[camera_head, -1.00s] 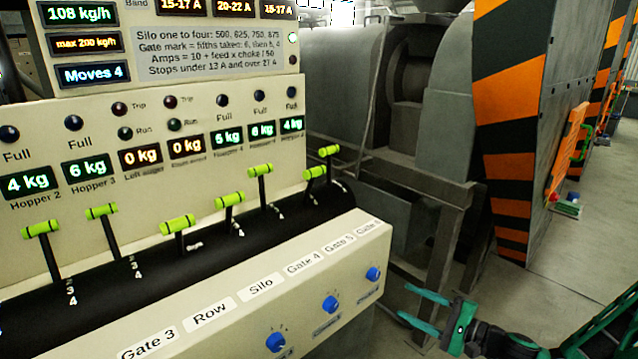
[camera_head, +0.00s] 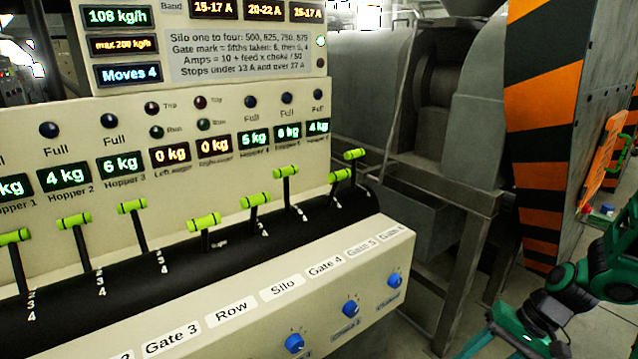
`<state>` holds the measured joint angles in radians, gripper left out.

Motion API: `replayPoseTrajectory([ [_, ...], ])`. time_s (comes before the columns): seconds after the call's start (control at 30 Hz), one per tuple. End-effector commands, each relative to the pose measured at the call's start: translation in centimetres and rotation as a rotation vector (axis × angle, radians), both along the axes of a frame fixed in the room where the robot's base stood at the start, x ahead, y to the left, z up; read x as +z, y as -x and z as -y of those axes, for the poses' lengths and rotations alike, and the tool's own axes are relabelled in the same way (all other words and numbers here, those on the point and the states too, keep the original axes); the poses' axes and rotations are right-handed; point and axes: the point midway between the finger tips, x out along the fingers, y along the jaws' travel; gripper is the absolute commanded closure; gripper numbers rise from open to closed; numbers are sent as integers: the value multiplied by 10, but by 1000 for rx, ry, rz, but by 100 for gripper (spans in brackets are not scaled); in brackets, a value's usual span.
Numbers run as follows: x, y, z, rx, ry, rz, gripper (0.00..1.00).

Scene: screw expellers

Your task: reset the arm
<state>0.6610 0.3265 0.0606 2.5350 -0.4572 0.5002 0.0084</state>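My arm (camera_head: 605,262) comes in from the right edge, green and black, folded and bent down toward the lower right. My gripper (camera_head: 492,346) is at the bottom edge, right of the control desk (camera_head: 225,328) and apart from it. Its teal fingers point down and left and look spread, with nothing seen between them. The fingertips are partly cut off by the frame. No part of my arm touches the levers or the knobs.
Several green-handled levers (camera_head: 204,222) stand in the desk's black curved top. Blue knobs (camera_head: 350,306) stick out of its front. A metal machine frame (camera_head: 468,270) stands behind my gripper. A black and orange striped panel (camera_head: 543,140) rises close to my arm. Open floor lies at right.

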Motion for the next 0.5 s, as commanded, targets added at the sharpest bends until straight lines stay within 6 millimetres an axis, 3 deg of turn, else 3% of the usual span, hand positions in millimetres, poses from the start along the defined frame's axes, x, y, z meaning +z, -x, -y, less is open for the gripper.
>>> replayPoseTrajectory([
  [0.2, 43, 25, 30, 40, 188, -31, 50],
  [0.5, 108, 67, 58, 14, 378, -57, 50],
])
